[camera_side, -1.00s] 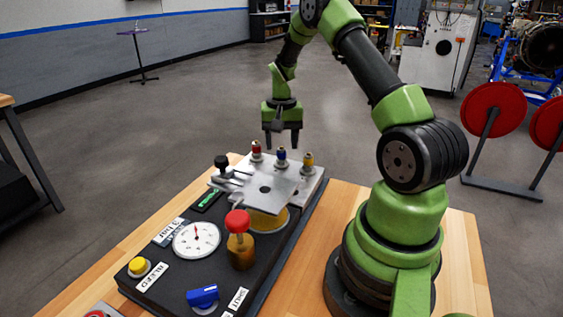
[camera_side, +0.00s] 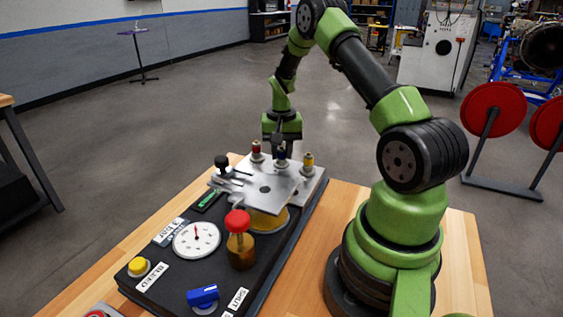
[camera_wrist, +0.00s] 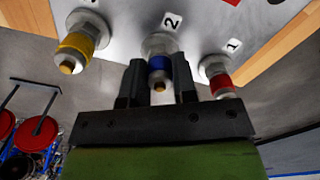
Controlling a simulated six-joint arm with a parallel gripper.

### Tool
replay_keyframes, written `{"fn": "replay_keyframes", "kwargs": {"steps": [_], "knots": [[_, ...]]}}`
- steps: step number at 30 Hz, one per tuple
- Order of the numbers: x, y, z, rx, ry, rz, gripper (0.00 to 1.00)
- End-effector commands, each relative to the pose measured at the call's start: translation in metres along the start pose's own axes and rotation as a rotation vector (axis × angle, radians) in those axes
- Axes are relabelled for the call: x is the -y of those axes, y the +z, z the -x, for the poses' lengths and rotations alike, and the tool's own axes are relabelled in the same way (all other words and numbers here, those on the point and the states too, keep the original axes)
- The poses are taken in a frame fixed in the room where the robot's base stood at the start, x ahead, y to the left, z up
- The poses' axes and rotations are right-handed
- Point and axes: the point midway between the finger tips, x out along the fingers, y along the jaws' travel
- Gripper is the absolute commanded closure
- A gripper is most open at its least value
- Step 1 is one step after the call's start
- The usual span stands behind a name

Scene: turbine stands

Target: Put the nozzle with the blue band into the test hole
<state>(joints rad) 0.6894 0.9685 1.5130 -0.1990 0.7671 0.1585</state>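The nozzle with the blue band (camera_side: 281,160) stands upright between its neighbours in the row on the silver plate (camera_side: 306,178). In the wrist view its blue band (camera_wrist: 158,66) is beside the label 2. My gripper (camera_wrist: 158,80) is over it from above, with one finger on each side of the band. The fingers look closed against it, with almost no gap. The nozzle appears still seated on the plate. The dark round test hole (camera_side: 265,189) is empty, in the plate nearer the side camera.
A red-banded nozzle (camera_side: 256,152) and a yellow-banded nozzle (camera_side: 308,163) stand close on either side. A black knob (camera_side: 222,163), a red-topped valve (camera_side: 238,225) and a dial gauge (camera_side: 196,239) are on the stand nearby.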

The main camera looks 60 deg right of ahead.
Motion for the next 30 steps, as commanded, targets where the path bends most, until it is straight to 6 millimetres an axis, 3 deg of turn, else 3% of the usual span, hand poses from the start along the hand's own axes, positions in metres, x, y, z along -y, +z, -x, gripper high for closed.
{"fn": "replay_keyframes", "kwargs": {"steps": [1, 2, 30], "knots": [[0.000, 0.000, 0.000, 0.000, 0.000, 0.000, 0.94], [0.000, 0.000, 0.000, 0.000, 0.000, 0.000, 1.00], [0.000, -0.001, 0.013, -0.001, 0.000, 0.001, 1.00]]}}
